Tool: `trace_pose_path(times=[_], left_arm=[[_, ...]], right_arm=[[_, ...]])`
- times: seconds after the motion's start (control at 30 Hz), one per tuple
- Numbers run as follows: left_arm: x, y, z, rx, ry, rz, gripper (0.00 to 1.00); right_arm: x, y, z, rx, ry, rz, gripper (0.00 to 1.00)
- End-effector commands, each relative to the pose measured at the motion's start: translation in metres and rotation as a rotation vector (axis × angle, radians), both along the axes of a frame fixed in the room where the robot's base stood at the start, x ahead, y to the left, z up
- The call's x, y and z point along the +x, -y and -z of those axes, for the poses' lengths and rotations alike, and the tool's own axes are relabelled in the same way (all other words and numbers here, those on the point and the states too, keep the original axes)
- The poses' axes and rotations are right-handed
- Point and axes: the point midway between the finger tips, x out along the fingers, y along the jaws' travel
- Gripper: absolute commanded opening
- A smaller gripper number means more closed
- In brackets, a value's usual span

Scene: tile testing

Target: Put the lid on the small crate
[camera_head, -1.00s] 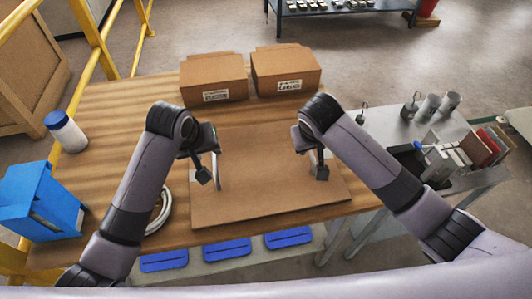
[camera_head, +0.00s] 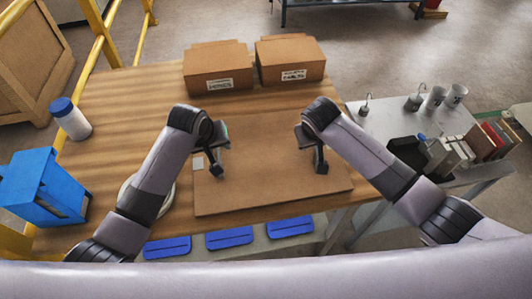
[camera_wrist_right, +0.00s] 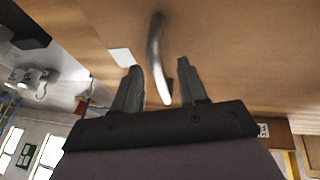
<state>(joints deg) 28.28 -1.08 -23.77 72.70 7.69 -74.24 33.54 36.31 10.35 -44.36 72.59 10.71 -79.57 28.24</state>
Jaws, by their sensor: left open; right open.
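A wide flat brown panel (camera_head: 265,150), seemingly the lid, lies level over the front of the wooden table. I cannot tell whether a crate is beneath it. My left gripper (camera_head: 216,172) is low over the panel's left side and hides the handle there. My right gripper (camera_head: 321,166) is low over its right side. In the right wrist view, the right gripper (camera_wrist_right: 160,78) is open, and a curved metal handle (camera_wrist_right: 155,50) on the brown surface (camera_wrist_right: 225,40) passes between its fingers, not clamped. A white patch (camera_wrist_right: 122,57) shows beside that handle.
Two brown cartons (camera_head: 218,70) (camera_head: 290,61) stand behind the panel. A white bottle (camera_head: 70,120) and a blue holder (camera_head: 45,185) are at left. A metal side table (camera_head: 390,118) with cups and books is at right. Blue bins (camera_head: 229,238) sit below the front edge.

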Motion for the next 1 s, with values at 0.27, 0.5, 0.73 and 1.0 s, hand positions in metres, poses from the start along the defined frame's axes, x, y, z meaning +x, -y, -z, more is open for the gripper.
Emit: trace_pose_path(times=[0.27, 0.5, 0.73, 1.0], left_arm=[[0.0035, 0.0012, 0.0076, 0.000, 0.000, 0.001, 0.42], [0.0034, 0.0011, 0.0077, 0.000, 0.000, 0.001, 0.36], [0.0034, 0.0011, 0.0076, 0.000, 0.000, 0.000, 0.00], [0.0033, 0.0011, 0.0076, 0.000, 0.000, 0.000, 0.00]], right_arm=[[0.0032, 0.0010, 0.0080, 0.001, 0.000, 0.000, 0.42], [0.0033, 0.0010, 0.0080, 0.001, 0.000, 0.000, 0.36], [0.0032, 0.0011, 0.0079, 0.001, 0.000, 0.000, 0.00], [0.0032, 0.0011, 0.0078, 0.001, 0.000, 0.000, 0.00]])
